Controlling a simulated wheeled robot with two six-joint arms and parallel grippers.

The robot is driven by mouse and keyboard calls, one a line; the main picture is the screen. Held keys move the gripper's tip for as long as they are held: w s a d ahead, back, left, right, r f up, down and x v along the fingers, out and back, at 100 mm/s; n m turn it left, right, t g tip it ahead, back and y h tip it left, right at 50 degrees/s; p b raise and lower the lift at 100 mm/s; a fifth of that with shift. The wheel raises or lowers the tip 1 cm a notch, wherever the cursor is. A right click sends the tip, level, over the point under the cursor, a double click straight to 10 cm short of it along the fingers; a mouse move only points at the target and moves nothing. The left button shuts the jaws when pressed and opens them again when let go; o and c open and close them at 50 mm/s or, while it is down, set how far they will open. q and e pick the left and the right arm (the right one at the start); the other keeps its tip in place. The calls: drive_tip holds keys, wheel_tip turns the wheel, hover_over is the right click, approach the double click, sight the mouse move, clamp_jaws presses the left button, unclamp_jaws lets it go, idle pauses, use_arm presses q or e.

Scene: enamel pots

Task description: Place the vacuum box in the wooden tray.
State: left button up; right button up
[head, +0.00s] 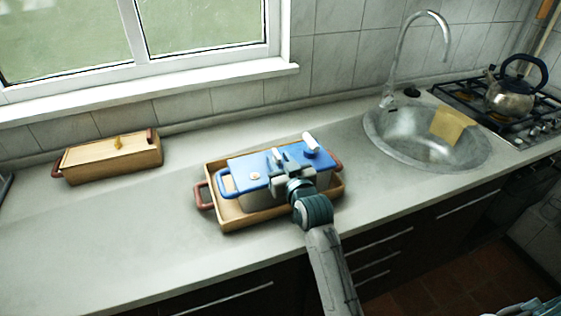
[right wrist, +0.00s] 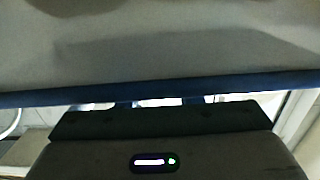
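The vacuum box (head: 248,165), grey with a blue lid and a blue handle at its left end, is upright within the outline of the wooden tray (head: 230,211). I cannot tell whether its base touches the tray floor. The tray has dark red handles at its ends. My right gripper (head: 286,172) is at the top of the box, over the lid toward its near edge. Its fingertips are too small and covered to show whether they are closed. The right wrist view shows a grey box wall (right wrist: 160,50) with a blue edge very close. My left gripper is out of view.
A wooden box (head: 110,160) with a lid stands at the back left of the counter (head: 130,225). A sink (head: 420,150) with a yellow cloth (head: 452,125) and a stove with a kettle (head: 510,97) are at the right.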

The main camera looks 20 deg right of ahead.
drive_tip(key=shift+s+r, duration=0.15)
drive_tip(key=shift+s, duration=0.05)
use_arm(q)
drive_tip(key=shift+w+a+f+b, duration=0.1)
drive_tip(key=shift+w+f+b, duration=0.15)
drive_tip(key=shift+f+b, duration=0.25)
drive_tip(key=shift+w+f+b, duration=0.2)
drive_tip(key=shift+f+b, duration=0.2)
drive_tip(key=shift+b, duration=0.15)
use_arm(e)
drive_tip(key=s, duration=1.1)
drive_tip(key=shift+s+d+r, duration=0.25)
drive_tip(key=shift+s+r, duration=0.1)
